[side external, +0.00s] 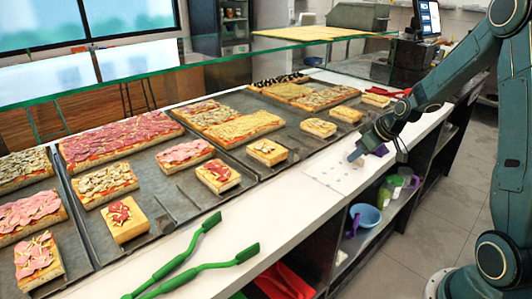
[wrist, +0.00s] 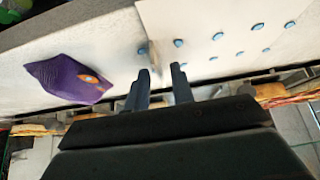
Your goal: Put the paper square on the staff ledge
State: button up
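The paper square (side external: 334,173), white with blue dots, lies on the white counter strip (side external: 285,203) at the staff side. In the wrist view the paper (wrist: 222,22) fills the upper right. My gripper (side external: 357,155) is low over the paper's far right part in the side view. In the wrist view my gripper's two fingers (wrist: 160,70) are apart at the paper's lower left edge. A pale strip shows between them; I cannot tell whether they touch the paper. No surface is labelled as the staff ledge.
A purple packet (wrist: 68,79) with an orange mark lies left of my fingers. Green tongs (side external: 195,258) lie at the counter's front. Pizza trays (side external: 100,225) line the far side. Below are shelves with a blue bowl (side external: 365,215). A glass shelf (side external: 225,55) runs above the trays.

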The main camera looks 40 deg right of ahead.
jog(key=shift+r, duration=0.15)
jog(key=v, duration=1.2)
dwell(0.6)
jog(key=s+a+r, duration=0.2)
jog(key=a, duration=0.4)
jog(key=s+a+r, duration=0.2)
jog(key=a, duration=0.4)
jog(key=s+a+r+g, duration=0.1)
jog(key=s+a+r, duration=0.1)
jog(key=s+a, duration=0.7)
jog(key=s, duration=0.2)
jog(key=shift+s+a, duration=0.15)
jog(key=shift+s, duration=0.25)
